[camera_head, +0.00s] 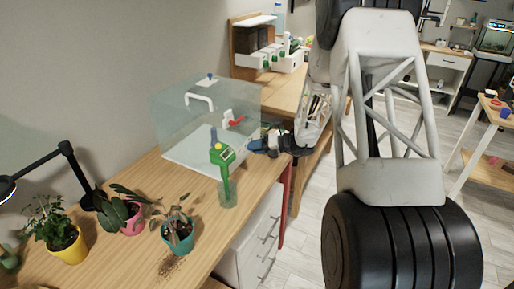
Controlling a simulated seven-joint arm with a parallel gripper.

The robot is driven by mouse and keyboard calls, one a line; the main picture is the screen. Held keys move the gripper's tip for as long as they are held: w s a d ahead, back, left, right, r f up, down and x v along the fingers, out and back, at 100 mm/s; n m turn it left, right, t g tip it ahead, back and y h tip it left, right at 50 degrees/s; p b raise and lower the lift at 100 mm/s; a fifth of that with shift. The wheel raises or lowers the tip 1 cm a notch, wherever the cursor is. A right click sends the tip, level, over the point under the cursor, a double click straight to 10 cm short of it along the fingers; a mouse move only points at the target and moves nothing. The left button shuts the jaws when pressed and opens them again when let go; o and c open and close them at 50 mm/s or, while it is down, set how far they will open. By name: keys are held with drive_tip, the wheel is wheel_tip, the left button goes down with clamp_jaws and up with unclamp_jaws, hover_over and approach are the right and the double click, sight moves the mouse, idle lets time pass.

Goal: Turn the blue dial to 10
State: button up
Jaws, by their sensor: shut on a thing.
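A clear box (185,125) with a white handle on its lid stands on the wooden table. My gripper (262,144) is at the box's right side, near its lower corner, small and dark in this view. It is shut, with a small patch of blue, the blue dial (256,146), showing at its fingertips. The gripper hides most of the dial, and its scale and pointer cannot be read. A red lever (236,122) on a white mount is on the box, above and left of my gripper.
A green handheld tool (222,155) stands upright in a clear jar (228,193) in front of the box, close to my gripper. Potted plants (178,234) and a black lamp (66,149) occupy the table's left front. A white drawer unit (255,238) stands below.

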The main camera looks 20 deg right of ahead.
drive_tip(key=o, duration=0.9)
drive_tip(key=shift+v, duration=3.9)
